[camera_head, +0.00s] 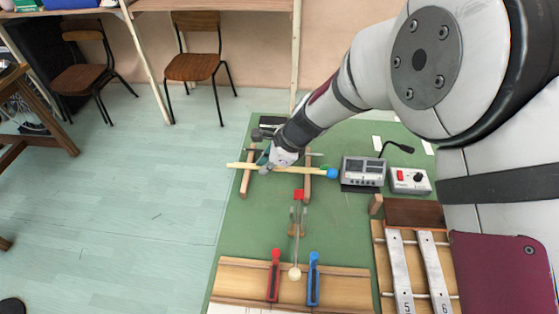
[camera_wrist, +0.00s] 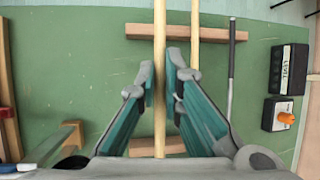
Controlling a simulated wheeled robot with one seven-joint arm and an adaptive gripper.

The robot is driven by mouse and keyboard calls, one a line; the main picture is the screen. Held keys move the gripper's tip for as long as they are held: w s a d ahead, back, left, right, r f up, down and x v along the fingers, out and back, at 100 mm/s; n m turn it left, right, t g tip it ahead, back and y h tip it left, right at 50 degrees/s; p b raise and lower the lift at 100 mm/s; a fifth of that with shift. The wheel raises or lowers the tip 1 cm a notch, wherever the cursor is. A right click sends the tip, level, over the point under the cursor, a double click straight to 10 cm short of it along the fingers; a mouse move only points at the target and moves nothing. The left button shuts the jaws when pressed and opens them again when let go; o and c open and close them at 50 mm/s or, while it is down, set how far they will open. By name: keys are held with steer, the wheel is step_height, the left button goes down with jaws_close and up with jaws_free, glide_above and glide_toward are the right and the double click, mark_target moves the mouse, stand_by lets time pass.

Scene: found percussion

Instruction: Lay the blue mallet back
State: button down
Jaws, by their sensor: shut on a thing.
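The blue mallet has a long pale wooden stick and a round blue head (camera_head: 333,173) at its right end in the head view. My gripper (camera_head: 264,163) is shut on the stick, left of its middle. In the wrist view the stick (camera_wrist: 160,120) runs between my fingertips (camera_wrist: 161,78), and the blue head is out of view. The stick passes over a rack of two wooden bars, a left bar (camera_head: 246,182) and a right bar (camera_head: 308,187). I cannot tell whether it touches them. A second pale stick (camera_wrist: 195,20) lies alongside, partly behind my right finger.
A dark rod (camera_wrist: 232,65) lies near the second stick. A grey device (camera_head: 362,171) and a white box with a red knob (camera_head: 410,180) stand to the right. Red (camera_head: 274,277) and blue (camera_head: 313,280) handles and metal bars (camera_head: 398,265) are in front. Green table (camera_head: 240,235) is bare at the left.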

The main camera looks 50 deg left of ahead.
steer(key=shift+s+a, duration=0.15)
steer(key=shift+a, duration=0.05)
stand_by(0.4)
steer(key=shift+f+b, duration=0.9)
steer(key=shift+f, duration=2.35)
steer(key=shift+f, duration=0.25)
steer(key=c, duration=1.7)
jaws_free()
steer(key=shift+o, duration=0.2)
steer(key=v, duration=1.2)
steer(key=shift+d, duration=0.1)
